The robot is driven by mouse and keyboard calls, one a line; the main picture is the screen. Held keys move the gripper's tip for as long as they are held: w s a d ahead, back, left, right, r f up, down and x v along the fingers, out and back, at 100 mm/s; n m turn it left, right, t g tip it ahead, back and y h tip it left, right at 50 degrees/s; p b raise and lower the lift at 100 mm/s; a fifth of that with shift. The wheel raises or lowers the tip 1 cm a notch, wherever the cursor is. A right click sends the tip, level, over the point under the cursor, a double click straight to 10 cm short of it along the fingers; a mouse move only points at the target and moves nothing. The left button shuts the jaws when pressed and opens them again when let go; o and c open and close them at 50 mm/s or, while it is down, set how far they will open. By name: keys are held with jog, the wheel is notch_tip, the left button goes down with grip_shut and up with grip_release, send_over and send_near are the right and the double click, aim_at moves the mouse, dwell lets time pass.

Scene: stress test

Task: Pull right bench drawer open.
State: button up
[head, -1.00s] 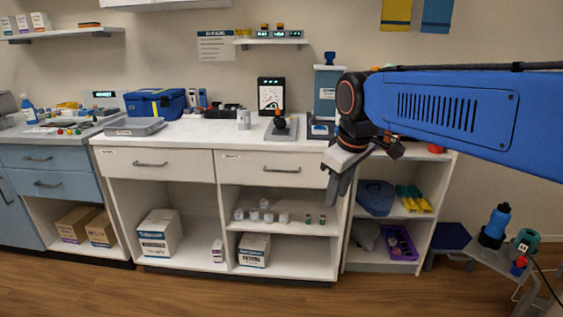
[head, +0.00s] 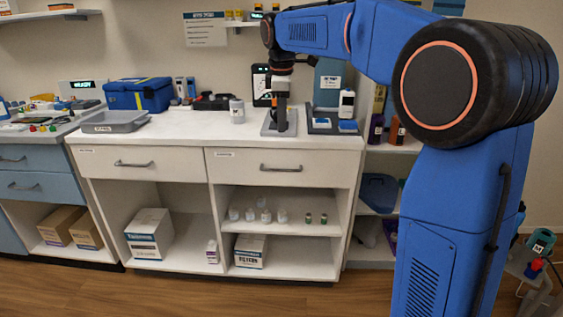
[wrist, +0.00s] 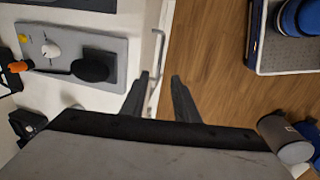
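The right bench drawer (head: 325,172) is a white front under the countertop, flush with the bench and closed. Its grey bar handle (head: 281,168) is in the middle of the front. In the wrist view the handle (wrist: 157,62) shows beside the counter edge, near the fingertips. My gripper (head: 282,128) points down in front of the bench, above the handle in the head view. Its two dark fingers (wrist: 160,76) are apart with nothing held between them. I cannot tell the exact height gap between fingertips and handle.
A grey stirrer plate (wrist: 75,50) sits on the counter close to the gripper. The left drawer (head: 140,165) is closed. A grey tray (head: 115,121) and a blue case (head: 138,95) stand farther left. The wooden floor (head: 200,290) before the bench is clear.

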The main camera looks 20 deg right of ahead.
aim_at(282, 170)
jog(key=w+f, duration=0.1)
jog(key=f, duration=0.4)
jog(key=w+f, duration=0.1)
jog(key=f, duration=0.5)
jog(key=w+d+f, duration=0.1)
jog(key=f, duration=0.5)
grip_shut()
